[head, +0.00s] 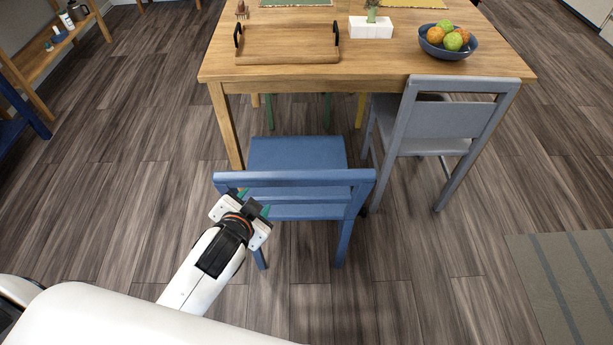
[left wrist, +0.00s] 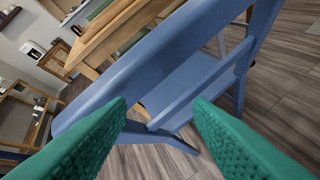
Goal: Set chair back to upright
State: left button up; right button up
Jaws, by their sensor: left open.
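A blue chair (head: 297,155) is at the near side of the table, its backrest toward me and its seat toward the table. It looks upright or nearly so; I cannot tell a small tilt. My left gripper (head: 253,203) is at the left part of the chair's top back rail, with its green fingers open. In the left wrist view the blue chair (left wrist: 150,65) runs across beyond the spread fingers of my left gripper (left wrist: 160,112), with no clear grip on it. Whether a finger touches the rail is unclear. My right gripper is out of view.
The wooden table (head: 370,73) holds a tray (head: 288,45), a white planter (head: 371,27) and a fruit bowl (head: 447,43). A grey chair (head: 437,115) stands close on the right. A striped rug (head: 570,280) lies at right. The floor at left is clear.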

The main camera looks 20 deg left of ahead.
pick_arm(q)
jog(key=w+d+r+m+t+h, duration=0.2)
jog(key=d+r+m+t+h, duration=0.15)
jog(key=r, duration=0.35)
jog(key=w+d+r+m+t+h, duration=0.2)
jog(key=w+r+m+t, duration=0.1)
jog(key=r+m, duration=0.3)
jog(key=w+d+r+m+t+h, duration=0.2)
jog(key=r+m+t+h, duration=0.1)
jog(key=r, duration=0.5)
jog(key=s+d+r+m+g+h, duration=0.25)
jog(key=d+m+g+h, duration=0.35)
jog(key=m, duration=0.5)
jog(key=s+d+r+m+g+h, duration=0.1)
jog(key=s+d+m+g+h, duration=0.35)
jog(key=m, duration=0.75)
jog(key=m+g+y, duration=0.6)
jog(key=m+y, duration=0.4)
jog(key=y, duration=0.4)
send_near(293, 174)
jog(key=x, duration=1)
jog(key=shift+w+d+f, duration=0.1)
jog(key=shift+d+f, duration=0.05)
jog(key=shift+f, duration=0.1)
